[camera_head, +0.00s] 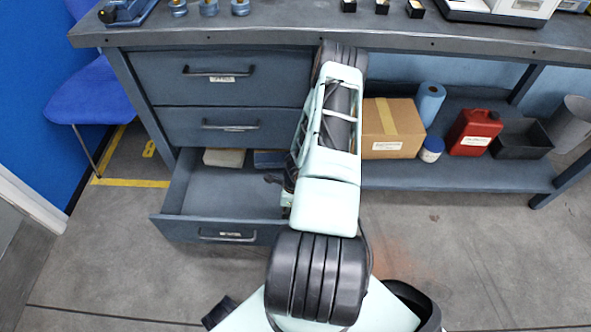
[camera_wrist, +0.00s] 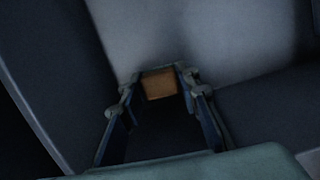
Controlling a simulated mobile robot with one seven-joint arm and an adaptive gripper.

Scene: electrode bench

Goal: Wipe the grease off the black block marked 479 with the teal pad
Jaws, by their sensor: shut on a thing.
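My gripper (camera_wrist: 159,82) shows in the wrist view inside the open drawer, its fingers closed on a small brown-orange block-shaped thing (camera_wrist: 159,85). In the head view my arm reaches down over the drawer and largely hides the gripper. A dark blue-teal pad (camera_head: 268,158) lies at the back of the drawer, partly behind my arm. Several small black blocks stand on the bench top at the upper edge of the head view: a left one (camera_head: 349,6), a middle one (camera_head: 382,7) and a right one (camera_head: 415,9). Their markings and any grease cannot be read.
A beige pad (camera_head: 224,157) lies in the open bottom drawer (camera_head: 230,190). The bench top (camera_head: 290,34) overhangs the closed upper drawers. The lower shelf (camera_head: 450,175) holds a cardboard box (camera_head: 392,128), a red canister (camera_head: 474,132) and a black bin (camera_head: 521,139). A blue chair (camera_head: 92,92) stands left.

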